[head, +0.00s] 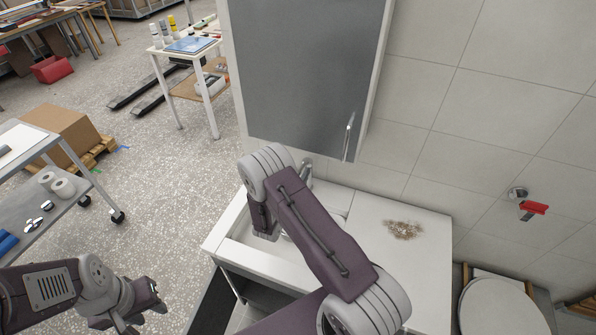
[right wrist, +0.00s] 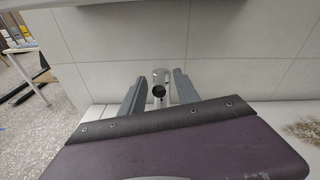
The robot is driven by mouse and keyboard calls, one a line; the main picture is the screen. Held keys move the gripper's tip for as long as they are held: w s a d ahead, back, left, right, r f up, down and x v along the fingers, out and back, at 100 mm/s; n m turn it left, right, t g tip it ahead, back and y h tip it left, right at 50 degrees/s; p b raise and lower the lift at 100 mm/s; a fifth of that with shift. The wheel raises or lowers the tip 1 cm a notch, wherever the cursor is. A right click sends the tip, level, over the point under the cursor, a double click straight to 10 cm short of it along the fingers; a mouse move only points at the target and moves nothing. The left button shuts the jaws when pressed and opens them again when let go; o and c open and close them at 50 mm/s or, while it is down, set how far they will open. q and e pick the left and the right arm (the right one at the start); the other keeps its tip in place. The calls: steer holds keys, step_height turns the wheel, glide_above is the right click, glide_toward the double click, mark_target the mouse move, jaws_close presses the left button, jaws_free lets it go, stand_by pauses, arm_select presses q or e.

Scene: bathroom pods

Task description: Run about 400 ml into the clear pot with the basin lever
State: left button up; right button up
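The basin tap (head: 306,168) stands at the back of the white basin top against the wall, partly hidden by my right arm. In the right wrist view the tap (right wrist: 160,84) is upright, with a dark round opening facing me. My right gripper (right wrist: 158,80) has its two grey fingers apart, one to each side of the tap in the picture; I cannot tell whether either touches it. In the head view my right arm hides this gripper and much of the basin bowl. My left gripper (head: 140,304) is open and empty, low at the left over the floor. I see no clear pot.
A mirror cabinet (head: 310,70) hangs above the basin. A brown gritty patch (head: 403,230) lies on the white counter (head: 425,275). A toilet (head: 500,308) stands at the right. A grey trolley (head: 70,180) stands at the left, with open speckled floor between.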

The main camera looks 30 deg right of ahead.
steer(key=b+v, duration=0.2)
steer(key=v, duration=0.7)
steer(key=shift+r, duration=0.15)
stand_by(7.0)
